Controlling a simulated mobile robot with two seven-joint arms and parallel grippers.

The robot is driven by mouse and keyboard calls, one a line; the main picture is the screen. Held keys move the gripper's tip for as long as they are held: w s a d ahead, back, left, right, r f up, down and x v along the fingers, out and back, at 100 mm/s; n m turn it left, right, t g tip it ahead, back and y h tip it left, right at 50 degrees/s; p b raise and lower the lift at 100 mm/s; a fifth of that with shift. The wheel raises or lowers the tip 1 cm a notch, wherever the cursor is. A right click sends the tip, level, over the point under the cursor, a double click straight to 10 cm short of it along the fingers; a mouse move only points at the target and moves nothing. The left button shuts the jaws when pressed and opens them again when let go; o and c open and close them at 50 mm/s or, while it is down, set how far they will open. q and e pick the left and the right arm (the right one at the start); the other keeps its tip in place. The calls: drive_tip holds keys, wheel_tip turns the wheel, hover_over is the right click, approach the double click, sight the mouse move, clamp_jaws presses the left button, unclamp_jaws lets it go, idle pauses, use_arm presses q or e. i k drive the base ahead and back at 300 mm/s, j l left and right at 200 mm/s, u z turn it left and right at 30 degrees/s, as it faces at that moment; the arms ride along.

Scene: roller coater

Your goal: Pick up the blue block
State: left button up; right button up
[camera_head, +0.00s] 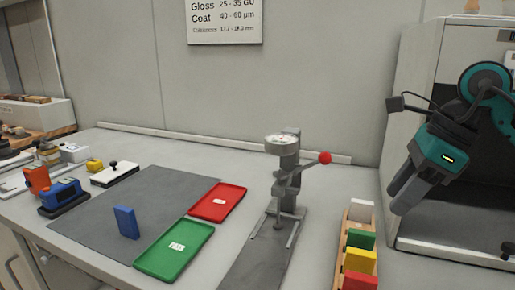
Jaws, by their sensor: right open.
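The blue block (126,222) stands upright on the dark grey mat (165,190) at the left of the bench, close to the green tray. Nothing touches it. My right gripper (395,200) is at the right of the picture, raised in front of the light grey cabinet. It is open and empty, far from the block. My left gripper is not in view.
A green tray (160,262) marked PASS and a red tray (212,212) lie beside the mat. A grey gauge stand with a red-knobbed lever (290,170) stands mid-bench. A wooden rack (344,250) holds several coloured blocks. Blue and orange devices (62,194) stand at left.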

sight(124, 217)
drive_tip(key=k, duration=0.95)
